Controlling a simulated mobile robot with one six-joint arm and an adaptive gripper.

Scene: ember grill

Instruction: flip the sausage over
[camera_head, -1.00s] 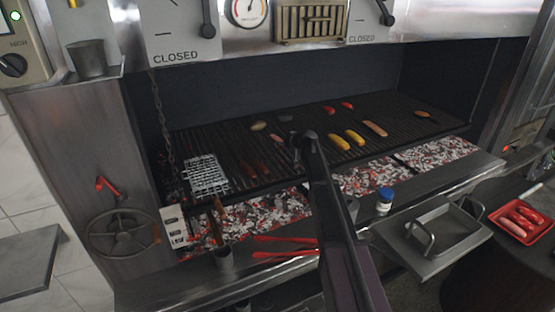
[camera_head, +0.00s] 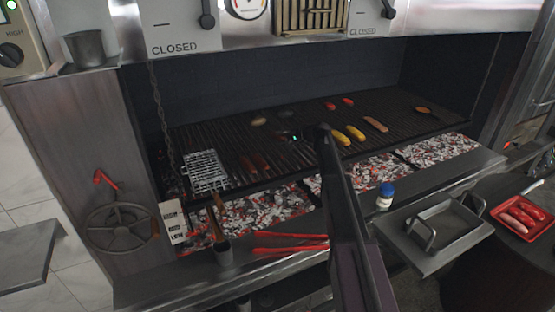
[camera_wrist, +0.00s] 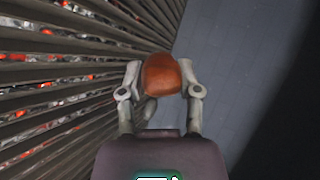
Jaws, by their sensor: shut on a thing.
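My gripper (camera_wrist: 161,82) is shut on a reddish-brown sausage (camera_wrist: 166,72) in the wrist view, with one finger on each side. Only one rounded face of the sausage shows, and the rest is hidden. The grill bars run along the left of that view, with glowing coals beneath. In the head view my gripper is over the middle of the grill grate (camera_head: 222,138), left of my arm's bend. It is small and dark there, so I cannot tell whether the sausage touches the bars.
Two dark sausages (camera_head: 254,163) lie left on the grate, near a wire basket (camera_head: 205,172). Yellow corn pieces (camera_head: 347,136), an orange-brown sausage (camera_head: 376,124) and red pieces (camera_head: 339,103) lie to the right. A blue-capped jar (camera_head: 385,198) and metal tray (camera_head: 440,232) stand in front.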

